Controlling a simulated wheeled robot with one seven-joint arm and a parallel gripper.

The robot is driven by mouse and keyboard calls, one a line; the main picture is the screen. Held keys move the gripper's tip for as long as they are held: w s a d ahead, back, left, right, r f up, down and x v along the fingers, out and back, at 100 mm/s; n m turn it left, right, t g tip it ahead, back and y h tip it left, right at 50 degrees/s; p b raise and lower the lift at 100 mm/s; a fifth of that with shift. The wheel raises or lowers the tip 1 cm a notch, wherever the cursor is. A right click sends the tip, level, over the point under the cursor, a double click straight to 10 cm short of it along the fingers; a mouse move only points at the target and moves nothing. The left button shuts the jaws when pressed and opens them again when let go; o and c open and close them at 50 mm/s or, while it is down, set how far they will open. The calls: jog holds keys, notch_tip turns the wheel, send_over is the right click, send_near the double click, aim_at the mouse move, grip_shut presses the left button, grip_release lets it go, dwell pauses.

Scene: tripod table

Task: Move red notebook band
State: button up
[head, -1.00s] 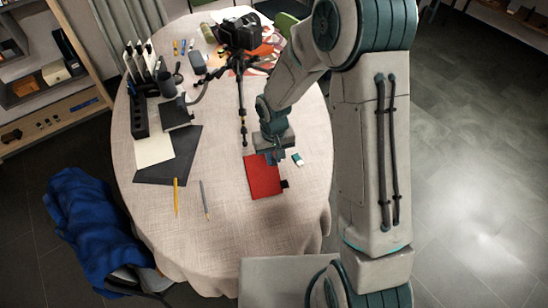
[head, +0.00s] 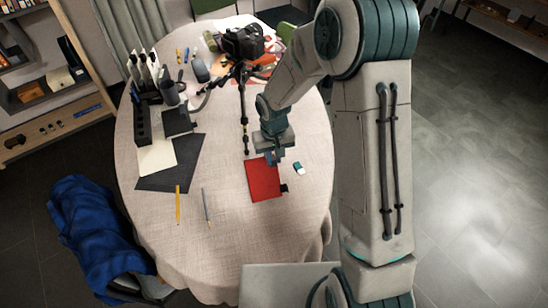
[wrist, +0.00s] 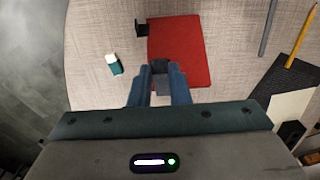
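The red notebook (head: 264,182) lies flat on the near right part of the round table. A small black piece, apparently its band (head: 285,188), sticks out from its right edge. In the wrist view the notebook (wrist: 182,52) is ahead of my gripper, and the black piece (wrist: 141,29) sticks out at its upper left. My gripper (head: 270,158) is at the notebook's far edge in the head view. In the wrist view my gripper's blue fingers (wrist: 160,75) overlap that edge, with dark grey parts between their tips. I cannot tell whether they are apart or touch the notebook.
A white and teal eraser-like block (head: 299,168) lies right of the notebook. A black tripod with a camera (head: 243,43) stands behind. A yellow pencil (head: 178,206), a grey pen (head: 207,206) and dark sheets (head: 168,178) lie left. The table front (head: 225,250) is clear.

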jog(key=shift+w+a+r+p, duration=0.2)
jog(key=shift+w+r+p, duration=0.2)
jog(key=shift+w+r, duration=0.55)
jog(key=shift+r, duration=0.1)
jog(key=shift+w+a+r, duration=0.15)
jog(key=shift+w+r, duration=0.25)
jog(key=shift+w, duration=0.1)
jog(key=shift+w+r, duration=0.1)
jog(key=shift+w+a+r+p, duration=0.1)
jog(key=shift+w+r+p, duration=0.2)
jog(key=shift+w+p, duration=0.05)
jog(key=o, duration=1)
